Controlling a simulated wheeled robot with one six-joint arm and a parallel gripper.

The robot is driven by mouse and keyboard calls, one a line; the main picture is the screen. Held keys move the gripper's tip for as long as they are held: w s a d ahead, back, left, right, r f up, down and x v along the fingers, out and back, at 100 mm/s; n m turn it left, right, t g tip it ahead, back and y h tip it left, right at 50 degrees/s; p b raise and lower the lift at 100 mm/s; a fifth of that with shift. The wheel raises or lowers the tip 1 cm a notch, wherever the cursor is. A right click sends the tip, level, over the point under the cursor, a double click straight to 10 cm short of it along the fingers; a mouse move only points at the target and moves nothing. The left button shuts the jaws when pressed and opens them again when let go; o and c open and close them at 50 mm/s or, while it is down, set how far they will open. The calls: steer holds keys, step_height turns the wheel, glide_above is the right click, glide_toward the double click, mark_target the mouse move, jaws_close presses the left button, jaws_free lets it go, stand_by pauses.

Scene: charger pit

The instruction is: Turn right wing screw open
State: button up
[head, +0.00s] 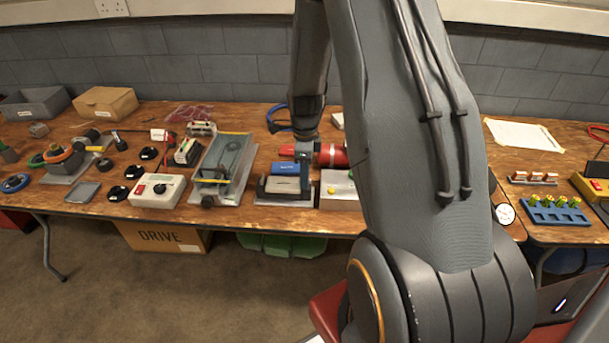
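My gripper (304,158) is at the lower end of my arm, pointing down over the middle of the workbench. It is just above and right of a dark holder (285,187) with a blue block (286,168) at its back. The gripper's fingers are small and partly merged with the things behind, so their opening is unclear. I cannot make out a right wing screw in this view. Any contact between gripper and holder is also unclear.
A red cylinder (332,154) lies just right of my gripper. A tilted metal tray (224,168) stands to the left. My arm hides much of the bench's right part.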

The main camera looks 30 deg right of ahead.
jaws_close()
steer(key=shift+n, duration=0.3)
steer(key=n, duration=0.3)
steer(key=shift+n, duration=0.3)
steer(key=n, duration=0.4)
steer(key=shift+w+r, duration=0.1)
steer(key=n, duration=0.9)
steer(key=shift+w+n, duration=0.1)
steer(key=shift+n, duration=0.2)
